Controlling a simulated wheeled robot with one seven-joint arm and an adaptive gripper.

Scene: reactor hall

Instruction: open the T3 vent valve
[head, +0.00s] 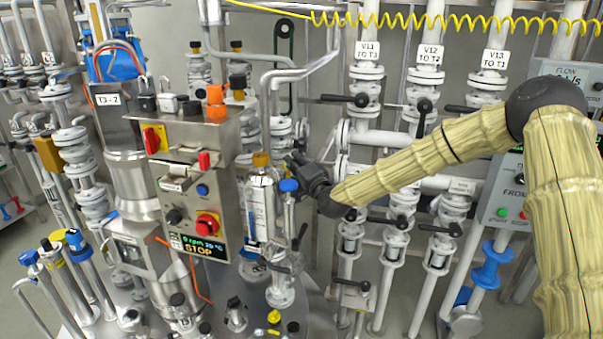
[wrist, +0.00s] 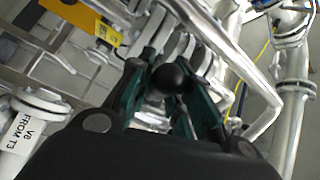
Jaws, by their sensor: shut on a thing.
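My gripper (head: 298,167) is right of the steel control box, beside a slim fitting with a blue cap (head: 288,186). In the wrist view its two green-padded fingers (wrist: 168,95) are closed around a black ball knob (wrist: 170,79). The pads stand on either side of the knob. Whether this knob belongs to the T3 vent valve cannot be read from a label. In the head view the gripper hides the knob. A tag reading "T3 - 2" (head: 108,100) is on the steel column at left.
The control box (head: 190,190) with its "STOP" display is close left of my gripper. White pipes with black-handled valves, including V11 (head: 367,72), stand behind. A pipe labelled "V8 FROM T3" (wrist: 22,128) is at left in the wrist view. A yellow coiled hose (head: 430,20) hangs above.

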